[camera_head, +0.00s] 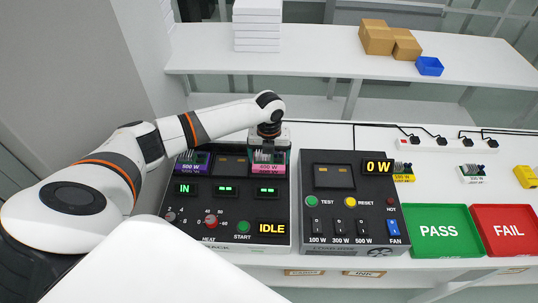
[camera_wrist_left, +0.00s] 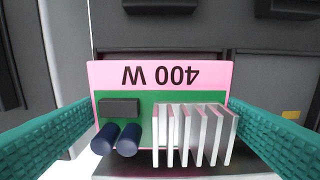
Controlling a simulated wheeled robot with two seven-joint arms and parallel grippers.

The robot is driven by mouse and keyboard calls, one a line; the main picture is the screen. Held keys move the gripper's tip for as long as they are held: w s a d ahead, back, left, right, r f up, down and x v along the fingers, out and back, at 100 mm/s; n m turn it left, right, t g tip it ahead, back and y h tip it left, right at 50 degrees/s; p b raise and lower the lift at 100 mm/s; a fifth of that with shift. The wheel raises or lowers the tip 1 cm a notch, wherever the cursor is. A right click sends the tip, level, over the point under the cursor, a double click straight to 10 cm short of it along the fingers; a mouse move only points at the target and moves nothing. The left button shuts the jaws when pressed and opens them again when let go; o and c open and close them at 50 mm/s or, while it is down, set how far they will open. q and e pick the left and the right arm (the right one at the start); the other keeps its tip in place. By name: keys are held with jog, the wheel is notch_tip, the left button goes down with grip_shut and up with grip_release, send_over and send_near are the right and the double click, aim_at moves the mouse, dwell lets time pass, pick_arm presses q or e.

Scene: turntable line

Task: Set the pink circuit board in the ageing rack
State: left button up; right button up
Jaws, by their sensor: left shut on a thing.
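The pink circuit board (camera_head: 268,168), marked 400 W, is at the right slot of the black ageing rack (camera_head: 281,210). My left gripper (camera_head: 269,152) is shut on it from above. In the left wrist view the pink board (camera_wrist_left: 160,76) lies between the teal fingers, its green part, silver fins and two dark cylinders facing the camera. How far it sits in the slot is hidden. The middle slot (camera_head: 231,164) looks empty. My right gripper is not in view.
A black load box (camera_head: 345,235) reading 0 W stands right of the rack. Beyond it are a green PASS tray (camera_head: 440,232), a red FAIL tray (camera_head: 505,231) and more boards (camera_head: 478,171). A back shelf holds cartons (camera_head: 377,38) and a blue bin (camera_head: 429,66).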

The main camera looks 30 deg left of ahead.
pick_arm(q)
jog(key=shift+f, duration=0.45)
jog(key=shift+f, duration=0.1)
dwell(0.9)
jog(key=o, duration=0.8)
jog(key=shift+o, duration=0.2)
notch_tip(320, 180, up, 12)
jog(key=b, duration=0.2)
jog(key=shift+b, duration=0.35)
